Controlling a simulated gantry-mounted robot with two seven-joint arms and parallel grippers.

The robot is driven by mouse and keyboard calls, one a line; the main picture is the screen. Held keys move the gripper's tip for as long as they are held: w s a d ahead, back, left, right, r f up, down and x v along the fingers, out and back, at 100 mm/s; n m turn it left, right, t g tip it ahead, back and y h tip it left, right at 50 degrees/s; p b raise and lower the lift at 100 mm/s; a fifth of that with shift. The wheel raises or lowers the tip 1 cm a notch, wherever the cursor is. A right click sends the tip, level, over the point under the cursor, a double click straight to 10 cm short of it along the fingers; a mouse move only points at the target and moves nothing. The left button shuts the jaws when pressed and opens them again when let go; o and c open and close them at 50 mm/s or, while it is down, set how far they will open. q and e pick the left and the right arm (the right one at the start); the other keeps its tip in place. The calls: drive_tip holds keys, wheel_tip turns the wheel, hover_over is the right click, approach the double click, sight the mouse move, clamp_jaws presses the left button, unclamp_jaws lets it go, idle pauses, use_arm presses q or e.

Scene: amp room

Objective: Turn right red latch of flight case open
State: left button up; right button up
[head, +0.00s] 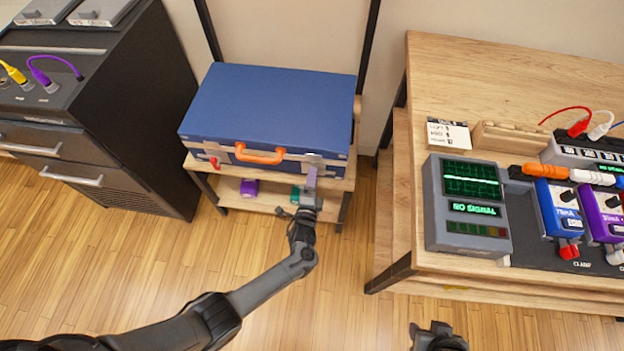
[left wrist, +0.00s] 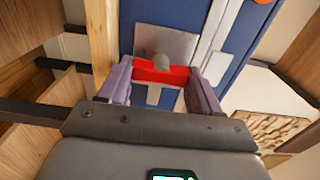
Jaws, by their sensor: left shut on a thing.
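The blue flight case (head: 270,105) lies closed on a low wooden stand. Its orange handle (head: 260,155) and left red latch (head: 214,162) show on the front. My left gripper (head: 311,178) is at the right end of that front and hides the right latch in the head view. In the left wrist view, the right red latch (left wrist: 150,70) spans between my two purple-grey fingers, over a metal plate (left wrist: 185,45). The left gripper is shut on it. My right gripper (head: 437,337) shows only in part at the bottom edge; its jaws are unclear.
The wooden stand (head: 205,188) has a lower shelf with a purple object (head: 249,187) and a green one (head: 295,194). A black cabinet (head: 130,110) stands close on the left. A wooden table (head: 480,70) with electronics is on the right. The floor in front is clear.

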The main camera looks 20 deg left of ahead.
idle(0.4)
use_arm(q)
drive_tip(key=o, duration=1.1)
drive_tip(key=shift+c, duration=0.2)
